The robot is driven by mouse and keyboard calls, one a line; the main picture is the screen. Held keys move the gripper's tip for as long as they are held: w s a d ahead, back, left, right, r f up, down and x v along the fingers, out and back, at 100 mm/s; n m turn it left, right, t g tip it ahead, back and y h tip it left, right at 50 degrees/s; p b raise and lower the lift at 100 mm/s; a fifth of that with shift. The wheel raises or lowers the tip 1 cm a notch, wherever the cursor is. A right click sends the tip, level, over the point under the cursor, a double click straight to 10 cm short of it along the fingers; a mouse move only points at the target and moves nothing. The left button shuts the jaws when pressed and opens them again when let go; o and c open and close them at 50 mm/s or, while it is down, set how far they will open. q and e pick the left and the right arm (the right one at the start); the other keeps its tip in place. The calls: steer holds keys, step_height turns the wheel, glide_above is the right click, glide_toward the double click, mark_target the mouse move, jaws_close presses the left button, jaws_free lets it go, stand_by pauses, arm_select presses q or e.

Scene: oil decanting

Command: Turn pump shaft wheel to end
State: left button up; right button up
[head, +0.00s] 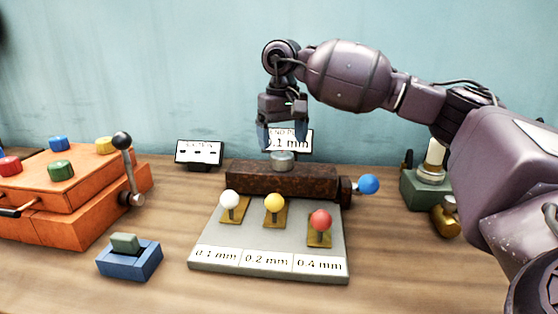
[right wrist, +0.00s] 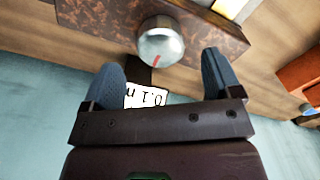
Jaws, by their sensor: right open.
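A round silver wheel with a red mark (head: 282,162) sits on top of the rusty brown block (head: 262,182) in the head view; I take it for the pump shaft wheel. In the right wrist view the wheel (right wrist: 160,42) shows its face, with the red line near its lower edge. My right gripper (head: 282,138) is above the wheel, pointing down. In the right wrist view its two fingers (right wrist: 160,75) are apart, with nothing between them, and the wheel lies just beyond the tips. I cannot see my left gripper.
A blue-knobbed shaft (head: 368,184) sticks out at the block's right end. In front, a grey plate (head: 213,245) carries white, yellow and red knobs. An orange box with a lever (head: 60,205) stands left, a green device (head: 427,190) right. A label stands behind the block.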

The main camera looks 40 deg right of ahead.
mark_target(282, 154)
step_height(282, 154, down, 5)
steer(key=shift+r+b, duration=0.1)
steer(key=shift+b, duration=0.4)
arm_select(q)
steer(key=shift+w+d+r+m, duration=0.2)
steer(key=shift+w+m, duration=0.1)
steer(key=shift+w, duration=0.2)
arm_select(e)
steer(key=c, duration=0.9)
